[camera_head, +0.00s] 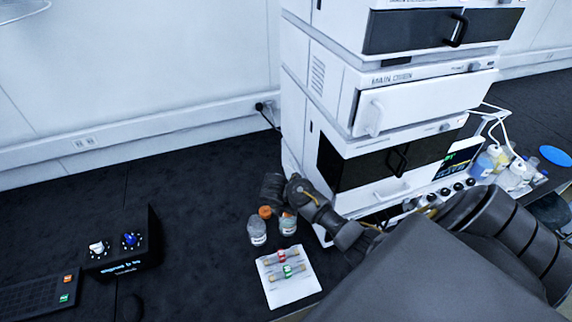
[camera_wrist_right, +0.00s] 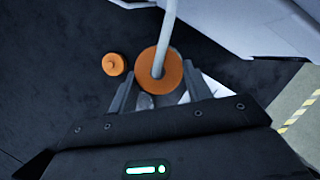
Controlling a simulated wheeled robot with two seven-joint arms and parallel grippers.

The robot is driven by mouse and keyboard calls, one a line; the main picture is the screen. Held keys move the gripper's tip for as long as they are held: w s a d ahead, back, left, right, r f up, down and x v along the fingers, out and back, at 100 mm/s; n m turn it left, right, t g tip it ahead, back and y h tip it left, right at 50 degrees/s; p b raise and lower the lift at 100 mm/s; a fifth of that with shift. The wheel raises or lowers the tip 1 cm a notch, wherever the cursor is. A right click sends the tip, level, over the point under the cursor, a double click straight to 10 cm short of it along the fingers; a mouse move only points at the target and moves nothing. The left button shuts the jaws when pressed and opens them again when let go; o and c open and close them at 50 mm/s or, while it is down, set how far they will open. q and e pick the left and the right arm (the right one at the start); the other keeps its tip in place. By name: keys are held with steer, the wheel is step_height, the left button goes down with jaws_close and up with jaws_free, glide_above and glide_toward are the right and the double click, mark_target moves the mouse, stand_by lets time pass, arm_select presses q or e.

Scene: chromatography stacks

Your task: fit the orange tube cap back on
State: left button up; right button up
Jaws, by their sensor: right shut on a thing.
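My right gripper (camera_wrist_right: 160,78) is shut on the orange tube cap (camera_wrist_right: 158,66), a disc with a pale tube running up through its middle. In the head view a bit of orange shows at the top of the right clear bottle (camera_head: 288,226), below my right wrist. I cannot tell whether the held cap touches that bottle or is above it. A second clear bottle (camera_head: 257,234) stands to its left. My left gripper is out of view.
A white tray (camera_head: 295,297) with red and green labelled tubes is in front of the bottles. The tall white instrument stack (camera_head: 345,150) stands close on the right. A dark control box with knobs (camera_head: 125,255) is at the left, with clear black bench between.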

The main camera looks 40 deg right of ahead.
steer(key=shift+f, duration=0.45)
stand_by(0.3)
steer(key=o, duration=1.5)
steer(key=shift+r+p, duration=0.4)
steer(key=shift+r, duration=3.15)
steer(key=shift+a+f, duration=0.1)
